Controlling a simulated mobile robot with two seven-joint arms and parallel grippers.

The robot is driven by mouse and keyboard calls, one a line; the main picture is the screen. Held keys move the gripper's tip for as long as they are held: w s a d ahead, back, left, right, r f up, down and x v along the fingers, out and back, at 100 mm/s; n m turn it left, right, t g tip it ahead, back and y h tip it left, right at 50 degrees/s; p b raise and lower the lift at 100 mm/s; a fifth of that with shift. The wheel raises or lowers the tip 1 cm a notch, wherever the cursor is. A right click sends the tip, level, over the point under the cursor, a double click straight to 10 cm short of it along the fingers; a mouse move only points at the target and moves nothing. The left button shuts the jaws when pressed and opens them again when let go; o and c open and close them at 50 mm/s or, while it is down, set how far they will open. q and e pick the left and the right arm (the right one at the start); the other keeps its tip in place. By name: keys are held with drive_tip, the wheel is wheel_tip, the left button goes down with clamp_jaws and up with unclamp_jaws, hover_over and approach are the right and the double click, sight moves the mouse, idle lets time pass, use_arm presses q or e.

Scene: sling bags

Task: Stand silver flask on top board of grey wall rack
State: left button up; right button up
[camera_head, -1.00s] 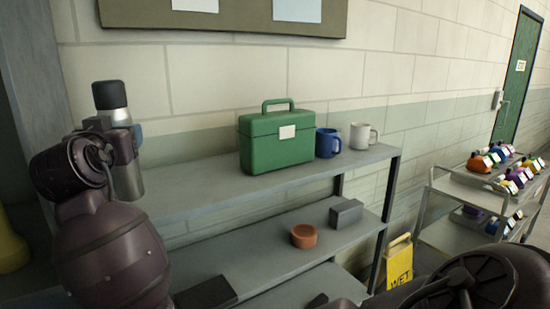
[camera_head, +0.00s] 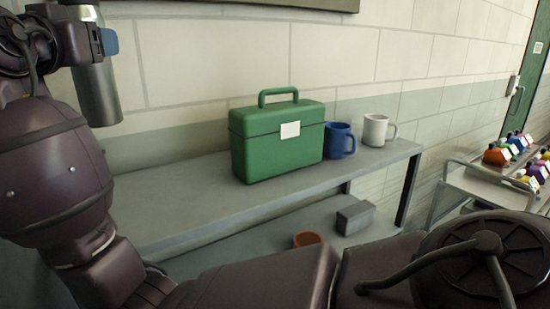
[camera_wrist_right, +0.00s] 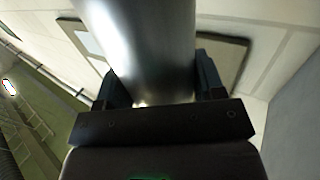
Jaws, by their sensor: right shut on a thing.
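The silver flask (camera_head: 97,95) is a metal cylinder at the upper left of the head view. It hangs roughly upright, its base in the air, higher in the picture than the left end of the rack's top board (camera_head: 190,205). Its upper part is hidden by my arm and the frame edge. My right gripper (camera_head: 104,45) is shut on it; the arm reaches across from the lower right. In the right wrist view, the flask (camera_wrist_right: 145,45) stands between both fingers of the gripper (camera_wrist_right: 160,88). My left gripper is out of view.
A green box (camera_head: 277,142), a blue mug (camera_head: 339,141) and a white mug (camera_head: 376,130) stand on the top board. The board left of the box is bare. A lower board holds a grey block (camera_head: 355,218) and an orange pot (camera_head: 306,240). A cart (camera_head: 485,187) is at right.

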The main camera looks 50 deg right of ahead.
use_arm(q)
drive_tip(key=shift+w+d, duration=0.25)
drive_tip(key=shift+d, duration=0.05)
use_arm(e)
drive_tip(key=shift+w+d+r, duration=0.1)
drive_tip(key=shift+d+r, duration=0.05)
drive_tip(key=shift+r, duration=0.2)
use_arm(q)
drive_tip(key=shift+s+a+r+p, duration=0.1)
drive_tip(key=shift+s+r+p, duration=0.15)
drive_tip(key=shift+p, duration=0.35)
use_arm(e)
wheel_tip(320, 180, down, 20)
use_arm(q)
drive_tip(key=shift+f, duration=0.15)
use_arm(e)
drive_tip(key=shift+f, duration=0.1)
drive_tip(key=o, duration=1.2)
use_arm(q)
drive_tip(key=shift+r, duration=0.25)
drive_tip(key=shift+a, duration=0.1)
